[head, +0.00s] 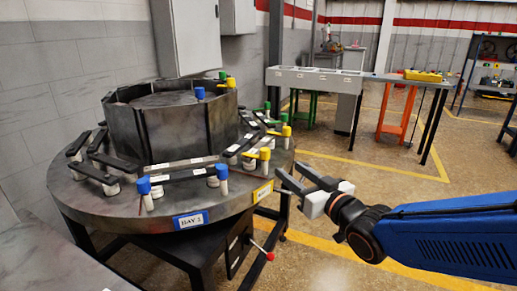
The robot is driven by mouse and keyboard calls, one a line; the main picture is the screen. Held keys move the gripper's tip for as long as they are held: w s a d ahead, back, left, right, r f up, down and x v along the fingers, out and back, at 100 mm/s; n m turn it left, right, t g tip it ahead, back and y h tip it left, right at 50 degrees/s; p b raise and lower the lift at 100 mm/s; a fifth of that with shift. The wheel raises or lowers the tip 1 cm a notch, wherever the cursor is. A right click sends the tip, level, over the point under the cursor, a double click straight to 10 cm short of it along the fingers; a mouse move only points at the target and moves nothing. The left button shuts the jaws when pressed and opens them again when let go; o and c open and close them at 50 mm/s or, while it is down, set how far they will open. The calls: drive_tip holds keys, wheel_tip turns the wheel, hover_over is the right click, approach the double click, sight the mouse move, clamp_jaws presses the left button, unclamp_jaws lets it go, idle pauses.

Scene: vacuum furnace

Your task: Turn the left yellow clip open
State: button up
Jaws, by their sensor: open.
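Two yellow clips stand on the right part of the round grey furnace table (110,205). The left yellow clip (265,154) is a yellow cap on a pale post, beside a dark bar, near a yellow label (263,191) on the rim. The right yellow clip (286,131) sits farther back along the rim. Whether either clip is turned open is too small to tell. My gripper (288,170) is open and empty, to the right of the left yellow clip and apart from it, with its fingers pointing left toward the table.
Blue-capped clips (144,186) stand at the front by the BAY label (190,220). Dark bars and a black central drum (170,125) fill the table. A red-knobbed lever (270,256) sticks out below. Open floor lies behind my arm, before a grey bench (315,80).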

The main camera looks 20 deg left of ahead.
drive_tip(key=x, duration=1.7)
drive_tip(key=shift+a+r, duration=0.25)
drive_tip(key=shift+a, duration=0.15)
drive_tip(key=shift+s, duration=0.1)
clamp_jaws()
